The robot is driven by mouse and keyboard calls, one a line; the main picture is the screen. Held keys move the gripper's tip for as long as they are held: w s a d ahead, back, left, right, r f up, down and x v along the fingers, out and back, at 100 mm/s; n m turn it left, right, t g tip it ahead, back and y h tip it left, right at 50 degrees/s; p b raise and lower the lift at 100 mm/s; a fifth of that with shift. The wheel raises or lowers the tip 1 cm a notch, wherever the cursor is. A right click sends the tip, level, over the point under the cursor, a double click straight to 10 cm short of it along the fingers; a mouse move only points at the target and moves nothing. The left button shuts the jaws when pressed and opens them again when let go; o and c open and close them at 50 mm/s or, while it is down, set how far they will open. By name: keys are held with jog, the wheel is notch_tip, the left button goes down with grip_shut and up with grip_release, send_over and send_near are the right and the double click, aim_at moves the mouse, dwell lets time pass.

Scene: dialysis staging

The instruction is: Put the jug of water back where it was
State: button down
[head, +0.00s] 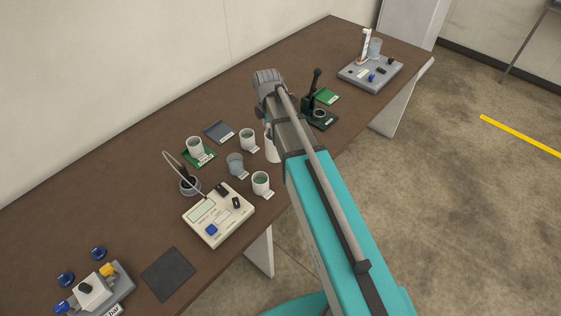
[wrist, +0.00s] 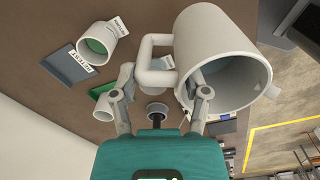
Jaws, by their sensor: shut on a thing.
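The jug (wrist: 220,60) is a large white vessel with a wide mouth and a looped handle (wrist: 148,62), close to the camera in the wrist view. My gripper (wrist: 163,88) is shut on the jug, its fingers on either side near the handle. The exact contact is hard to see. In the head view only a white strip of the jug (head: 271,148) shows beside my arm, and my fingers are hidden. I cannot tell whether the jug touches the table. Its contents are not clear.
A grey mat (head: 219,131) and a dark mat (head: 168,274) are bare. A meter (head: 218,214) stands in front, a black press (head: 318,112) right. The table's back strip is clear.

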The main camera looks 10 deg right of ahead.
aim_at(267, 142)
jog(key=s+a+r+n+p, duration=0.1)
jog(key=s, duration=0.2)
jog(key=s+r+n+p, duration=0.1)
jog(key=s+n, duration=0.1)
jog(key=s, duration=0.2)
jog(key=s+a+r+n+p, duration=0.1)
jog(key=s+r+n, duration=0.1)
jog(key=s, duration=0.1)
jog(key=shift+s+a+p, duration=0.25)
jog(key=shift+a+p, duration=0.05)
jog(key=shift+a, duration=0.05)
jog(key=shift+w+f, duration=0.1)
jog(key=w+d+f+b, duration=0.1)
jog(key=w+f+b, duration=0.1)
jog(key=w, duration=0.2)
jog(key=w+d+f+b, duration=0.1)
jog(key=w+f+b, duration=0.2)
jog(key=w+d+f+b, duration=0.1)
jog(key=w+f+b, duration=0.2)
jog(key=w, duration=0.1)
jog(key=shift+w, duration=0.35)
jog(key=shift+w+d+f+b, duration=0.1)
jog(key=shift+w+f+b, duration=0.4)
jog(key=shift+b, duration=0.05)
jog(key=shift+w+d+f+b, duration=0.1)
jog(key=shift+w+f+b, duration=0.1)
jog(key=shift+f+b, duration=0.8)
jog(key=shift+w+f+b, duration=0.15)
jog(key=shift+f+b, duration=0.85)
